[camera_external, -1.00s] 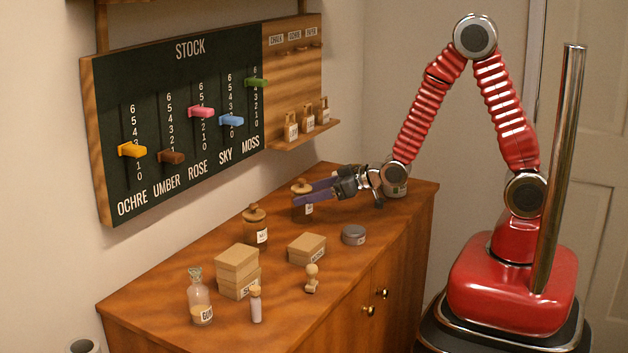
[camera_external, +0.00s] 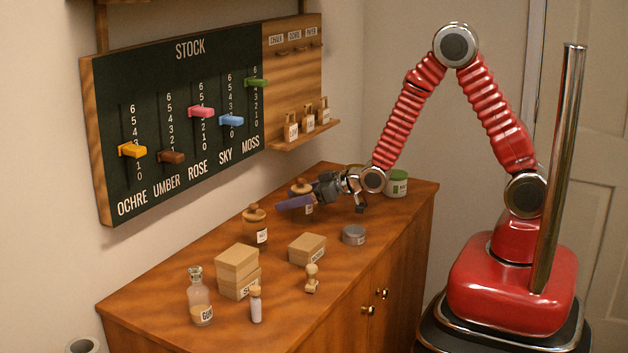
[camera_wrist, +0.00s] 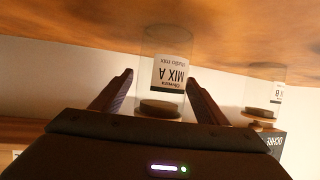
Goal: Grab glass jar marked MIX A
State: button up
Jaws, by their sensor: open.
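The glass jar marked MIX A (camera_wrist: 160,95) shows upside down in the wrist view, clear-walled with a dark lid and a white label. My gripper (camera_wrist: 160,76) is open, with one finger on each side of the jar in that view. A gap shows on both sides, and I see no grip on it. In the external view, my gripper's purple fingers (camera_external: 296,203) are at a wood-lidded jar (camera_external: 301,186) near the back of the cabinet top. The fingers cover much of that jar, so its label is not readable there.
A jar marked MIX B (camera_wrist: 263,98) stands to the right in the wrist view. In the external view, another lidded jar (camera_external: 255,226), boxes (camera_external: 307,248), a grey tin (camera_external: 353,234) and a green jar (camera_external: 397,184) stand nearby. The wall board (camera_external: 180,130) rises behind.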

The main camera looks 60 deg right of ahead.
jog(key=shift+w+a+f, duration=0.1)
jog(key=shift+w+f, duration=0.05)
jog(key=shift+w, duration=0.2)
dwell(0.3)
jog(key=c, duration=1.3)
notch_tip(320, 180, up, 18)
dwell(0.4)
dwell(0.5)
